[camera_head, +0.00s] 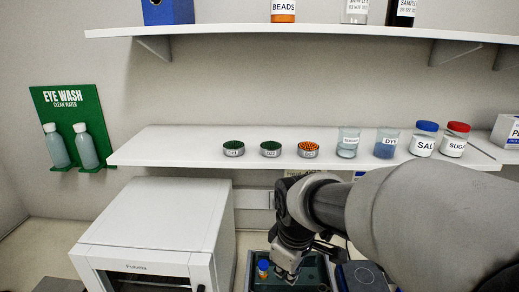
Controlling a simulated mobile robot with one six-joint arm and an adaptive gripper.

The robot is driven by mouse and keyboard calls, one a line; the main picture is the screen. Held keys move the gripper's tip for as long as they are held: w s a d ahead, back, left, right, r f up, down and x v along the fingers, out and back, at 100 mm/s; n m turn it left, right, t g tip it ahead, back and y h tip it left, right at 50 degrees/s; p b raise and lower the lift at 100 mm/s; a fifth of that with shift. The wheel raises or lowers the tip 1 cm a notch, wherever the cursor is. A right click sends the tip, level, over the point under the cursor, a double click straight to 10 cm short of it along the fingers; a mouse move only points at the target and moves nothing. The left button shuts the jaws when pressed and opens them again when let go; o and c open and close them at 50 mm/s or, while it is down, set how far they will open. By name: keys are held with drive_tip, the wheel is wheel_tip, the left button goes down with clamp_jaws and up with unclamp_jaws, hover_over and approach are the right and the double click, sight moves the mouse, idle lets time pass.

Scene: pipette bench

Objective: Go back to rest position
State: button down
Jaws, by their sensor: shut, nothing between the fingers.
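My gripper (285,274) is at the bottom centre, pointing down with its fingers shut and empty. It hangs over a dark box with a green top (312,277), close to the right of a small tube with a blue cap (263,265). I cannot tell whether the gripper touches anything there. My arm comes in from the right and hides much of the bench behind it.
A white machine (150,215) stands left of the gripper. A dark plate device (362,276) is to the right. Above, a shelf (190,150) holds small round containers, beakers and jars labelled SALT (424,140) and SUGAR (455,140). A higher shelf (230,30) runs overhead.

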drive_tip(key=s+d+f+m+b, duration=0.1)
drive_tip(key=s+d+m+b, duration=0.1)
drive_tip(key=s, duration=0.4)
drive_tip(key=s+d+f+m+t+b, duration=0.1)
drive_tip(key=s+d+f+m+b, duration=0.1)
drive_tip(key=s+m, duration=0.3)
drive_tip(key=s+d+f+m+b, duration=0.2)
drive_tip(key=s+d+m+b, duration=0.1)
drive_tip(key=s, duration=0.4)
drive_tip(key=shift+s+d+m+t+b, duration=0.3)
drive_tip(key=shift+s+d+t+b, duration=0.15)
drive_tip(key=shift+b, duration=0.35)
